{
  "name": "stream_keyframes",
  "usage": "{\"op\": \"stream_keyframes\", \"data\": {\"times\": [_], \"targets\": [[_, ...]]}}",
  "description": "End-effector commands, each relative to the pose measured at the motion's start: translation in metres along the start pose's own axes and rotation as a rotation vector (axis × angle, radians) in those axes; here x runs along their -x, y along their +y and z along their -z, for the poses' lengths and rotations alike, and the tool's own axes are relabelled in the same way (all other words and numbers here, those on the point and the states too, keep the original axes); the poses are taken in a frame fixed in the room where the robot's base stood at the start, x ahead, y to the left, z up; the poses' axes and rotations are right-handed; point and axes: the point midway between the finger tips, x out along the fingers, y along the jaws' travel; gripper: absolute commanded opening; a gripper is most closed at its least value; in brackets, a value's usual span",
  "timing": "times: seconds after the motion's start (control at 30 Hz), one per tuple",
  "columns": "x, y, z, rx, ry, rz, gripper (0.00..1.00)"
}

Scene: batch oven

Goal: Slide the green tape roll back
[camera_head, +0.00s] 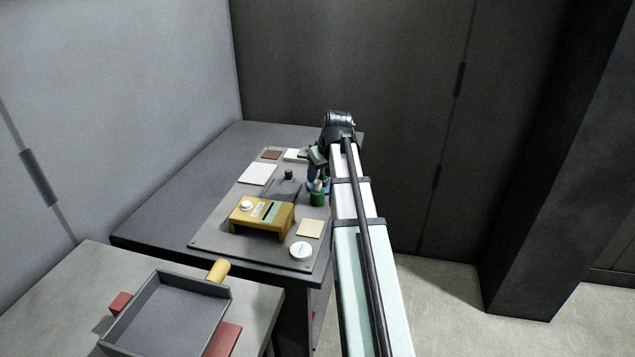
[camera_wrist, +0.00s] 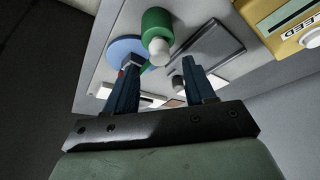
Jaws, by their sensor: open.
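A green cylinder (camera_head: 317,198) with a pale tip stands on the grey mat, just left of my arm. It also shows in the wrist view (camera_wrist: 156,22), past my fingertips at the top. It looks more like a small bottle than a tape roll. A small green sliver (camera_wrist: 145,68) shows beside a blue disc (camera_wrist: 122,46) near my left fingertip; I cannot tell whether it is the tape roll. My gripper (camera_wrist: 160,64) is open with its blue fingers apart and nothing visibly held. In the head view my arm partly hides the gripper.
A yellow device (camera_head: 262,214) with a white knob stands left of the green cylinder. A white round piece (camera_head: 301,250) and a cream square (camera_head: 310,228) lie near the front. A flat grey plate (camera_head: 281,187) is behind. A grey tray (camera_head: 170,312) stands front left.

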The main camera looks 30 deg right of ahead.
Motion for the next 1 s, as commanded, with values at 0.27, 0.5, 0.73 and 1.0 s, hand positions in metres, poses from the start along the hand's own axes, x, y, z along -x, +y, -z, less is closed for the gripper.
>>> {"op": "stream_keyframes", "data": {"times": [0.27,0.5,0.73,1.0], "targets": [[-0.035,0.000,0.001,0.000,0.000,0.000,0.54],[-0.048,0.000,0.000,0.000,0.000,0.000,0.54],[-0.049,0.000,0.000,0.000,0.001,-0.001,0.54],[-0.049,0.000,0.000,0.000,0.001,-0.001,0.37]]}}
